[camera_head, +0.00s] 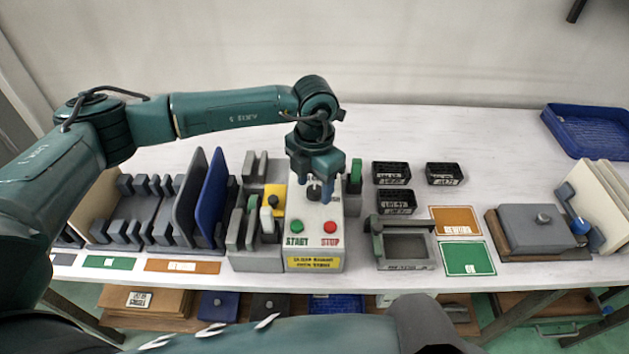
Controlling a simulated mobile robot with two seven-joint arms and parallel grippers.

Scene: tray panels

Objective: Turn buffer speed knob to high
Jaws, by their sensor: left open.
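A white control box (333,235) stands near the middle of the table, with a green START button (296,226) and a red STOP button (330,227) on its top. A dark knob (314,190) sits farther back on the same face. My left gripper (315,183) points down over the knob, with its open fingers on either side of it. I cannot tell whether the fingers touch it. The gripper hides much of the knob and most of its scale, so its setting cannot be read. My right gripper does not show.
A rack with a blue panel (212,195) stands left of the box, close to grey holders with green and yellow parts. Several small black bins (391,173) and a grey tray frame (405,243) are to the right. A blue crate (588,130) lies at the far right. The table's back middle is clear.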

